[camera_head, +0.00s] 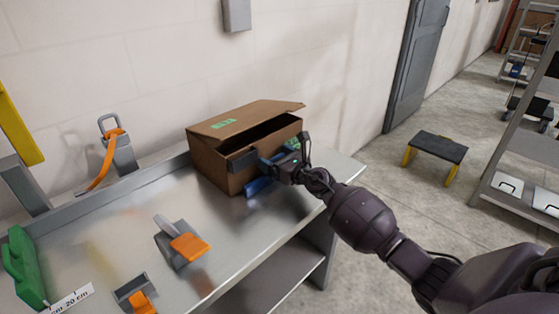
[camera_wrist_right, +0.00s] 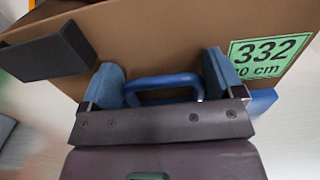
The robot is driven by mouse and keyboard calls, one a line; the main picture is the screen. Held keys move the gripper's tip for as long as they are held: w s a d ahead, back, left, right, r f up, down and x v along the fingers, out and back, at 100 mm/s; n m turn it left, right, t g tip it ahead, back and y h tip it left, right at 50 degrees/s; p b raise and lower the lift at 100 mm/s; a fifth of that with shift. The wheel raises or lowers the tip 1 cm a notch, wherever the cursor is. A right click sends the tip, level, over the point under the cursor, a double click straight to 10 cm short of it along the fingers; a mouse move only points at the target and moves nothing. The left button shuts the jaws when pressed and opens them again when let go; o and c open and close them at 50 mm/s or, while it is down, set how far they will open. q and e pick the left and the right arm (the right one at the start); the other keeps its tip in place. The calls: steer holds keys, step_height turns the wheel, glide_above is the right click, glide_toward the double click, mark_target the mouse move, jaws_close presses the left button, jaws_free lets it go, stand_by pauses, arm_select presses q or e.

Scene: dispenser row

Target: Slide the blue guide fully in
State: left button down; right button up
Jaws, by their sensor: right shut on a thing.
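The blue guide (camera_head: 258,186) is low at the front of a brown cardboard box (camera_head: 210,160) on the metal bench. In the right wrist view its blue loop handle (camera_wrist_right: 165,80) lies between my two fingers, and a blue end (camera_wrist_right: 262,101) shows at the right. My right gripper (camera_head: 280,165) is shut on the guide's handle, close against the box front. The gripper hides part of the guide, and I cannot tell how far in it sits. My left gripper is not in view.
A dark block (camera_wrist_right: 45,50) is at the box front, left of my fingers. The box lid (camera_head: 250,115) is partly raised. Orange-tabbed holders (camera_head: 185,245) and a green handle (camera_head: 25,265) stand on the bench to the left. A step stool (camera_head: 437,148) is on the floor.

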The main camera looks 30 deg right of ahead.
steer(key=o, duration=1.1)
steer(key=shift+c, duration=0.2)
steer(key=shift+s, duration=0.1)
steer(key=shift+s+d, duration=0.1)
steer(key=shift+s, duration=0.1)
arm_select(q)
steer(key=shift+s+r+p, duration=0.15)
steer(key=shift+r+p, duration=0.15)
steer(key=shift+p, duration=0.25)
arm_select(e)
steer(key=v, duration=1)
steer(key=shift+s+d, duration=0.1)
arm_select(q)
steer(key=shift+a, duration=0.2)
